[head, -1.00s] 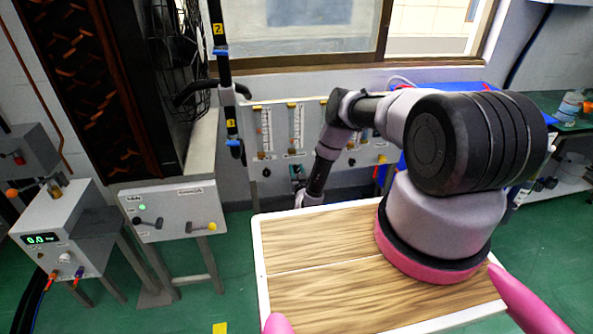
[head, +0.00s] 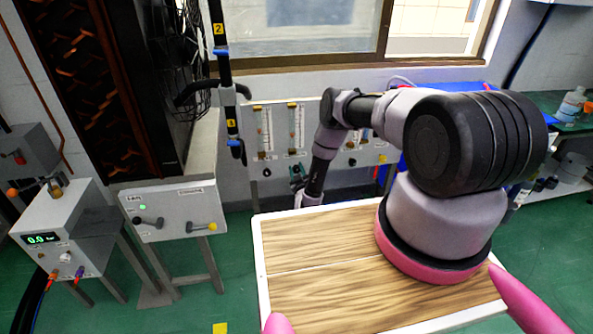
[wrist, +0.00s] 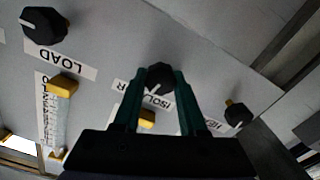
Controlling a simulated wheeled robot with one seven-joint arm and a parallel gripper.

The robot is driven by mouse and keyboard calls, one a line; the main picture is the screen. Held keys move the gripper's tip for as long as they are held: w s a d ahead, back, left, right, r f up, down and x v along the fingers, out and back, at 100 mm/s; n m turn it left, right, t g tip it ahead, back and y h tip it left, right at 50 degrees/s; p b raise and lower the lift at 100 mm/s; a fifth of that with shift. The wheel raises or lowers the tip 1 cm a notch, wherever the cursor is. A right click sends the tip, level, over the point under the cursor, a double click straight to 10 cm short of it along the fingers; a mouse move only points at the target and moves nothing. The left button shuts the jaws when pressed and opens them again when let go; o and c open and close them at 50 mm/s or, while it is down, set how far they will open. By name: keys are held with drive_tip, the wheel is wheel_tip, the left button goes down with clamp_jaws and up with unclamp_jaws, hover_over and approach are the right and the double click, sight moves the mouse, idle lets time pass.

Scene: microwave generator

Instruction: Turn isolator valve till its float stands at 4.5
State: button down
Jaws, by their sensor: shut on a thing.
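The isolator valve is a black round knob with a white pointer line (wrist: 160,76) on the grey panel, above a partly covered label beginning "ISO" in the wrist view. My gripper (wrist: 160,88) is shut on this knob, with one dark green finger on each side. A yellow fitting (wrist: 146,118) shows between the fingers, but the isolator's float tube is hidden behind my gripper in the wrist view. In the head view, my gripper (head: 297,172) is small and dark at the panel. The float reading cannot be made out in either view.
In the wrist view, a LOAD knob (wrist: 44,25) and its scaled tube (wrist: 56,120) are at left, and another black knob (wrist: 238,114) is close at right. In the head view, a pipe stand (head: 228,95) and a grey switch box (head: 173,211) are left of the panel (head: 279,161).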

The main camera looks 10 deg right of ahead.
drive_tip(key=shift+f+n, duration=0.1)
drive_tip(key=shift+n, duration=0.4)
drive_tip(key=shift+c, duration=2.3)
unclamp_jaws()
drive_tip(key=s, duration=1.1)
drive_tip(key=shift+w, duration=0.1)
